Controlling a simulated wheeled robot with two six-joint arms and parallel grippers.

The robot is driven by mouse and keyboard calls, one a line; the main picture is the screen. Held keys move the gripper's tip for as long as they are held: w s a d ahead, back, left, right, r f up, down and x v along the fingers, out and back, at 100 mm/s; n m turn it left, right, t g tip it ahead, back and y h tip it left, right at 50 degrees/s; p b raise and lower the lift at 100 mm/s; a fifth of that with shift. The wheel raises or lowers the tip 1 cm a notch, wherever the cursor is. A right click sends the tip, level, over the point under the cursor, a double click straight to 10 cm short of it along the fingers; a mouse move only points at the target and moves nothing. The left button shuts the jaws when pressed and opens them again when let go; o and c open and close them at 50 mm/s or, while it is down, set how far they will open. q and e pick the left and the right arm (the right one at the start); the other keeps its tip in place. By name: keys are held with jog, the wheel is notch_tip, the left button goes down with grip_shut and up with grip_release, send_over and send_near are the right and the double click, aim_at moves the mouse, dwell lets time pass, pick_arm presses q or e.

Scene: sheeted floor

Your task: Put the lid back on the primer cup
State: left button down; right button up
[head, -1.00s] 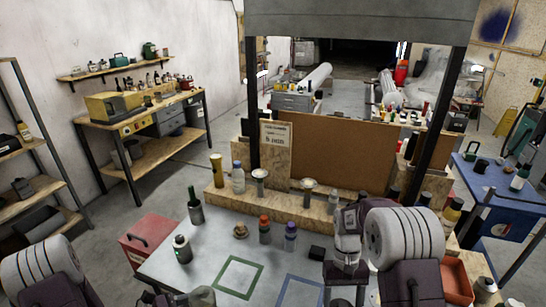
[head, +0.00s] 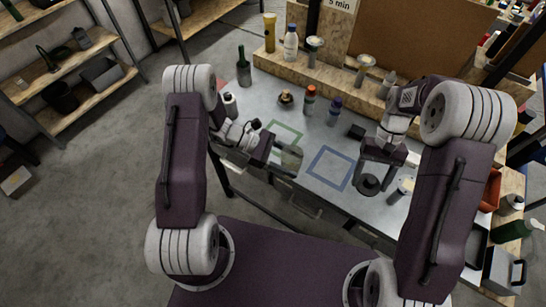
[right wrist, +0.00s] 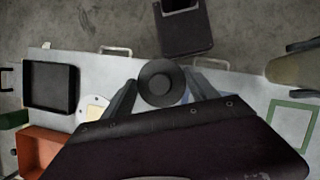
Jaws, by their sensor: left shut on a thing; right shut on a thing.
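A dark round lid (head: 368,185) is between the fingers of my right gripper (head: 371,178), above the table's front edge and right of the blue square. In the right wrist view the lid (right wrist: 160,82) shows as a dark disc with a ringed centre. My left gripper (head: 282,158) is shut on a pale grey-green cup (head: 292,158), apparently the primer cup, held by the front of the table near the green square. Part of the cup (right wrist: 290,70) shows at the right of the right wrist view. Its opening is not clear. Lid and cup are well apart.
The grey table (head: 262,105) has a green outlined square (head: 284,133) and a blue one (head: 330,168). Several bottles stand behind, including one with a red cap (head: 309,100). A pale container (head: 402,188) stands right of the lid; an orange bin (head: 491,190) is further right.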

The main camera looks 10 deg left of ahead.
dwell(0.4)
jog(key=shift+a+m+y, duration=0.2)
jog(key=shift+m+y, duration=0.3)
jog(key=shift+m, duration=0.7)
jog(key=a+m, duration=0.1)
jog(key=m, duration=0.1)
jog(key=w+a+r+m+y, duration=0.1)
jog(key=m, duration=0.1)
jog(key=a+m+t, duration=0.1)
jog(key=shift+w+r+m+y, duration=0.15)
jog(key=shift+w+m+y, duration=0.05)
jog(key=shift+m+y, duration=0.2)
jog(key=a+r+m, duration=0.1)
jog(key=a+r, duration=0.2)
jog(key=a, duration=0.3)
jog(key=a+r+m+t+y, duration=0.1)
jog(key=a+r+m, duration=0.1)
jog(key=a, duration=0.5)
jog(key=w+a+r+m, duration=0.1)
jog(key=a+r, duration=0.4)
jog(key=a, duration=0.1)
jog(key=shift+a+m, duration=0.2)
jog(key=shift+m, duration=0.2)
